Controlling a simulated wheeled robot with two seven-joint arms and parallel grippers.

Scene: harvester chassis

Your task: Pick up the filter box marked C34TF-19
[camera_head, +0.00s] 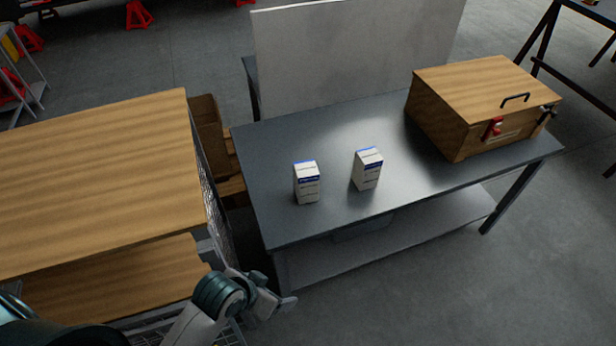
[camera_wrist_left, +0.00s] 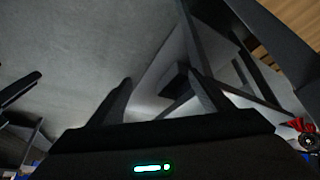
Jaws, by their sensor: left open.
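Two small white filter boxes with blue bands stand upright on the grey metal table (camera_head: 390,222), the left box (camera_head: 307,184) and the right box (camera_head: 367,170). Their printing is too small to read, so I cannot tell which is marked C34TF-19. My left gripper (camera_head: 286,303) is low in front of the table's near left corner, apart from both boxes. In the left wrist view the left gripper (camera_wrist_left: 159,82) is open, its two fingers apart with nothing between them. My right gripper is not in view.
A wooden case (camera_head: 485,100) with a black handle and red latch sits at the table's right end. A pale panel (camera_head: 350,55) stands behind the table. A wood-topped bench (camera_head: 95,180) is on the left. The table top around the boxes is clear.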

